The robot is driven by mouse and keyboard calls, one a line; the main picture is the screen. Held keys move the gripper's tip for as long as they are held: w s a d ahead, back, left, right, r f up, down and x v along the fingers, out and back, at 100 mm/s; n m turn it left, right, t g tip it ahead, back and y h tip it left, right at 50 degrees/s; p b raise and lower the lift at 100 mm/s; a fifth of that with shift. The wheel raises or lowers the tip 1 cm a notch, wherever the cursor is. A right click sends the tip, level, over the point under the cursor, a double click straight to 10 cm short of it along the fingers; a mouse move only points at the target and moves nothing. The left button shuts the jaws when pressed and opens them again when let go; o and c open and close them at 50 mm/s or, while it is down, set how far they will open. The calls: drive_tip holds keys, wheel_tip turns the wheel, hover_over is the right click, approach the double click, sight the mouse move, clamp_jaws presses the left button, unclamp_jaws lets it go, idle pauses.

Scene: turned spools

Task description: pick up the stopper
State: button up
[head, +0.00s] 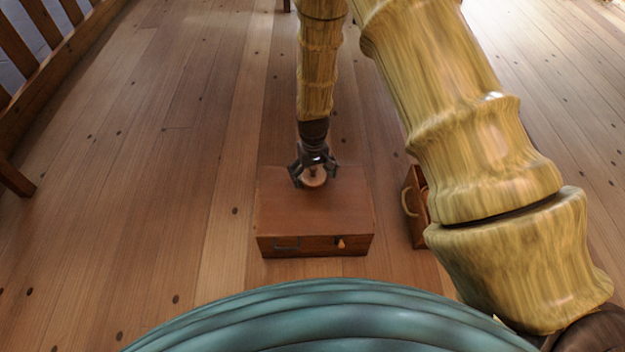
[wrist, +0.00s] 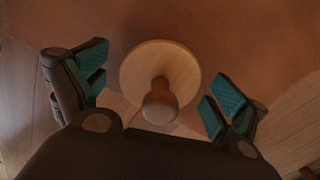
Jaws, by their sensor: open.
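The stopper (wrist: 160,85) is a pale wooden disc with a round knob on top. In the wrist view it lies between the two teal-padded fingers of my gripper (wrist: 157,93), with a gap on each side. In the head view the stopper (head: 314,178) sits at the back part of the top of a reddish-brown wooden box (head: 335,212). My gripper (head: 312,172) is open right over it, fingers pointing down at either side. Part of the stopper is hidden behind the gripper in the head view.
The box front has a dark handle (head: 287,243) and a small orange-tan knob (head: 341,243). A second small wooden box with a pale loop handle (head: 409,203) stands to the right, partly behind my arm. A wooden railing (head: 45,75) is at upper left. The floor left of the box is clear.

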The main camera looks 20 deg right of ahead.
drive_tip(key=c, duration=1.2)
drive_tip(key=shift+r, duration=0.1)
